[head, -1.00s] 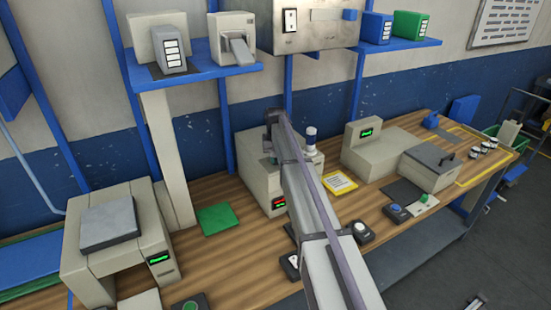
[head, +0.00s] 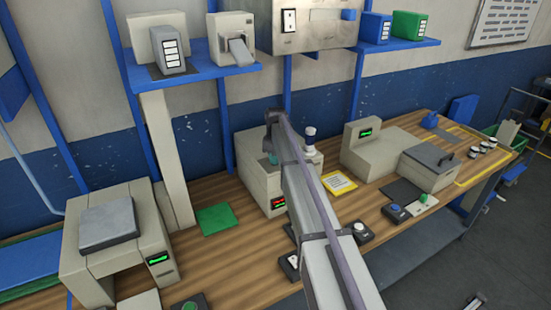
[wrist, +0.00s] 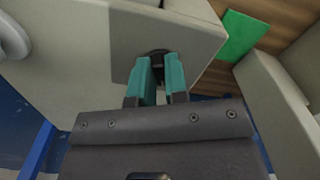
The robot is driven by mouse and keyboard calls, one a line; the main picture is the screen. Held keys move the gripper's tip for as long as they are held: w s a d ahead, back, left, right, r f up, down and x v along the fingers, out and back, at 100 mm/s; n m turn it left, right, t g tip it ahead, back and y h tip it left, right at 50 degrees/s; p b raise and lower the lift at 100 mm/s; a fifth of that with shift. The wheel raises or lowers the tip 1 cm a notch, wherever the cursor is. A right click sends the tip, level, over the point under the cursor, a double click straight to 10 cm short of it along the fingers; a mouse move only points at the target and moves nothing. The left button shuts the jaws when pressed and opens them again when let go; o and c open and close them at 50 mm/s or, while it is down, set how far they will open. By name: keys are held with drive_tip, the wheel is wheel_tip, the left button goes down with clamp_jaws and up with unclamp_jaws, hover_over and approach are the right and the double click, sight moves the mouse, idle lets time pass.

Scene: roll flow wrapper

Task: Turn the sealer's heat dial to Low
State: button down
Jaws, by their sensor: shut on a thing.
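The heat dial (wrist: 158,55) is a dark round knob on a grey panel (wrist: 122,62) in the wrist view. My gripper (wrist: 162,62) has its teal fingers shut on the dial, which is mostly hidden between and behind the fingertips. The dial's pointer and setting marks cannot be read. In the head view my arm hides much of the sealer's top and side.
A green pad (head: 217,219) lies left of the sealer, and a yellow-edged card (head: 339,184) lies right of it. A small post with a white top (head: 310,133) stands at the sealer's right. Another beige machine (head: 375,150) stands farther right. A blue shelf (head: 195,78) hangs above.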

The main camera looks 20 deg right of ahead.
drive_tip(key=shift+n, duration=0.6)
drive_tip(key=c, duration=1.1)
unclamp_jaws()
drive_tip(key=shift+c, duration=0.2)
drive_tip(key=shift+r, duration=0.1)
wheel_tip(320, 180, up, 11)
drive_tip(key=p, duration=1)
drive_tip(key=shift+f+p, duration=0.2)
drive_tip(key=shift+p, duration=0.2)
